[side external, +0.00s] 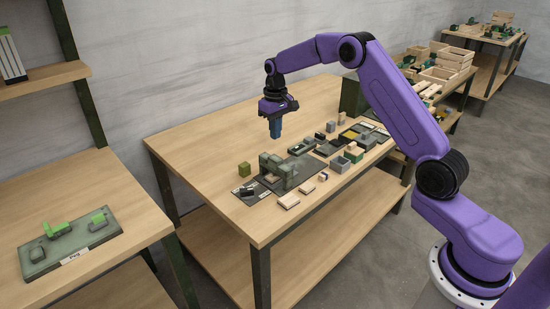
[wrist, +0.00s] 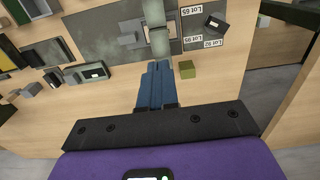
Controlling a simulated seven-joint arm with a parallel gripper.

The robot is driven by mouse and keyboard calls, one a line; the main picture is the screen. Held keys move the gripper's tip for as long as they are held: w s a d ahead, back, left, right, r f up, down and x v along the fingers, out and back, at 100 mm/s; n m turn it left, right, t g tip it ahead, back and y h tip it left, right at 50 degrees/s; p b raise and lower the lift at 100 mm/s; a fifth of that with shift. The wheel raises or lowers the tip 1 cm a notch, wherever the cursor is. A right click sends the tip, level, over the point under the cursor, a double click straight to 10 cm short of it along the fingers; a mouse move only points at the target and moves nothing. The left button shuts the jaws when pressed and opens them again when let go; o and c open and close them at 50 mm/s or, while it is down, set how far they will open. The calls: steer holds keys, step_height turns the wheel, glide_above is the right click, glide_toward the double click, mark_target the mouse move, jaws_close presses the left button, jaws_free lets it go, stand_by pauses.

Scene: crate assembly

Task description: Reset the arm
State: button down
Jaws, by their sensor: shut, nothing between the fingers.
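My gripper (side external: 275,129) is at the end of my purple arm, pointing down above the wooden table (side external: 185,140). Its blue fingers are together and hold nothing. In the wrist view the shut fingers (wrist: 156,78) show over bare table, near the grey-green fixture (wrist: 160,42). The fixture (side external: 285,172) stands on a dark mat in the side view, below and apart from my gripper.
A small olive block (side external: 244,169) stands left of the fixture; it also shows in the wrist view (wrist: 187,69). Several small trays and blocks, including a grey open box (side external: 340,164), lie right of the fixture. The table's back left is clear.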

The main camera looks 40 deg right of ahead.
steer(key=shift+r, duration=0.1)
steer(key=s+a+r+n, duration=0.3)
steer(key=s+a+r, duration=0.1)
steer(key=s+a, duration=0.5)
steer(key=s+a+r+n, duration=0.3)
steer(key=s+a, duration=0.4)
steer(key=s, duration=0.3)
steer(key=s+d+n, duration=0.2)
steer(key=s+n, duration=0.1)
steer(key=s, duration=1)
steer(key=s+d+n, duration=0.1)
steer(key=s+n, duration=0.2)
steer(key=s, duration=0.9)
steer(key=shift+s+d+f+n, duration=0.3)
steer(key=shift+s+d+f, duration=0.05)
